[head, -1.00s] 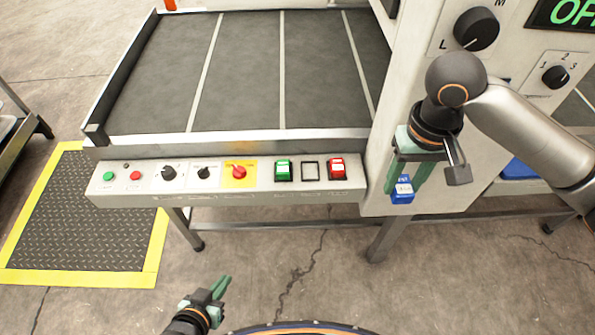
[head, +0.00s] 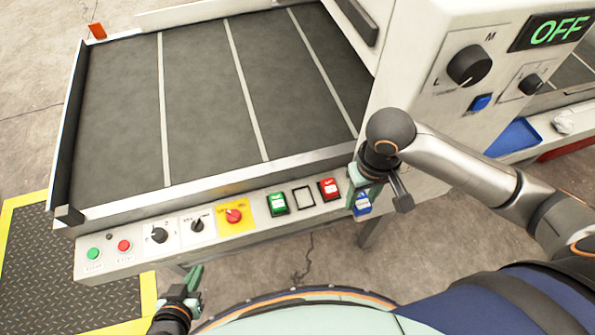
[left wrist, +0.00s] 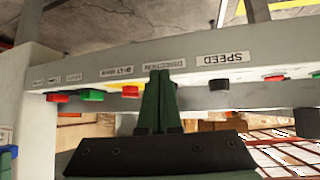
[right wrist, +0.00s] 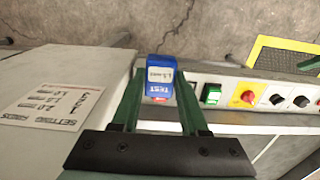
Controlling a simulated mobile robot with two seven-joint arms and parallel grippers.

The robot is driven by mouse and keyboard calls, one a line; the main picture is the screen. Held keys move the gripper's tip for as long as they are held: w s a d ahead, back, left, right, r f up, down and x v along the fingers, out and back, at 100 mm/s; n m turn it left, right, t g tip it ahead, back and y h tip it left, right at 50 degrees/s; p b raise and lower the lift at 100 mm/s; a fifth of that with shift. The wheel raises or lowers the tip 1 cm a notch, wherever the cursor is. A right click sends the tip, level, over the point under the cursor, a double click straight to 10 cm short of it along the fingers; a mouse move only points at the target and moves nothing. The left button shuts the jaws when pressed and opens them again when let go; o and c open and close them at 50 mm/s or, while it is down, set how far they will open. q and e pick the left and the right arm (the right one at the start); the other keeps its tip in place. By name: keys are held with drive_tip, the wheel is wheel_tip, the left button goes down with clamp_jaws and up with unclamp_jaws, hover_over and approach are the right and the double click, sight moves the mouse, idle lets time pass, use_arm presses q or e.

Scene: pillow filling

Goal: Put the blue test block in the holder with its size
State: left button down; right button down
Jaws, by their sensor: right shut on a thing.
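The blue test block (head: 362,203) is held by my right gripper (head: 366,196) beside the right end of the control strip. In the right wrist view the block (right wrist: 160,72) sits between the two green fingertips, its white label facing the camera. The label's size marking is too small to read surely. My left gripper (head: 193,280) is empty and low at the front, below the strip. In the left wrist view its green fingers (left wrist: 160,90) lie together. I cannot make out a holder marked with the block's size.
The control strip (head: 110,268) carries knobs and coloured buttons along the dark conveyor bed (head: 120,120). The white machine cabinet (head: 410,90) stands close to my right arm, with dials, a small blue piece (head: 481,102) and an OFF display (head: 560,30). A blue tray (head: 515,138) is further right.

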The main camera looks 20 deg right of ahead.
drive_tip(key=shift+w+f, duration=0.1)
drive_tip(key=shift+w, duration=0.05)
drive_tip(key=w+a+f, duration=0.4)
drive_tip(key=w+a, duration=0.1)
drive_tip(key=w, duration=0.1)
drive_tip(key=b, duration=0.2)
hover_over(304, 198)
drive_tip(key=f, duration=0.3)
drive_tip(key=s+f, duration=0.1)
drive_tip(key=shift+d+f, duration=0.35)
drive_tip(key=shift+w+a+f, duration=0.4)
drive_tip(key=shift+w+f, duration=0.15)
drive_tip(key=shift+f, duration=0.15)
wheel_tip(304, 198, down, 3)
drive_tip(key=shift+r+b, duration=0.1)
drive_tip(key=shift+b, duration=0.3)
drive_tip(key=shift+c, duration=2.1)
unclamp_jaws()
drive_tip(key=shift+f, duration=0.2)
